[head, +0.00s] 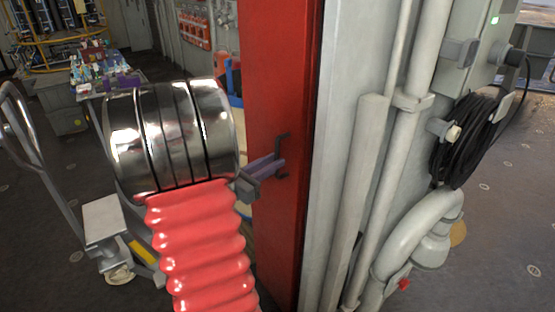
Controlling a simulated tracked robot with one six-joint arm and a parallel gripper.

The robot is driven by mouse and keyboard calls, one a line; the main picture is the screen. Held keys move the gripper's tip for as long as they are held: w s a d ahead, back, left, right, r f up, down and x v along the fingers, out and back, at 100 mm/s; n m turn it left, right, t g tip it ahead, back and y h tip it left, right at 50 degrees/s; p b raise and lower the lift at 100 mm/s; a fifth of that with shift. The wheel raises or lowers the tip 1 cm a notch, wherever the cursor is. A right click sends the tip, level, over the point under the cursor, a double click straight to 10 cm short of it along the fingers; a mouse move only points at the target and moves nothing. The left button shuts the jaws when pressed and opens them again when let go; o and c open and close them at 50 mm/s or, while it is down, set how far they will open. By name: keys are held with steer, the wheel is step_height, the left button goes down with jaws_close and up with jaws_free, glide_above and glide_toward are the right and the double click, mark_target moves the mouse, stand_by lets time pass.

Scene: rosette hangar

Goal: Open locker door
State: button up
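The red locker door (272,75) stands upright in the middle of the head view, against a grey wall or post. A dark bar handle (282,143) is fixed on its face. My gripper (271,168), with purple-grey fingers, is at the handle and overlaps its middle part. I cannot tell whether the fingers are closed around the bar or only beside it. My shiny metal arm link and red ribbed sleeve fill the lower left and hide part of the area beside the door.
Grey pipes (409,100) and a coiled black cable (467,141) are on the right. A table (146,75) with many small items stands at the back left. A tubular metal frame (40,165) is at the left edge. Grey floor at the far right looks clear.

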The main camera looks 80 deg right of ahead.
steer(key=shift+x, duration=1.3)
jaws_close()
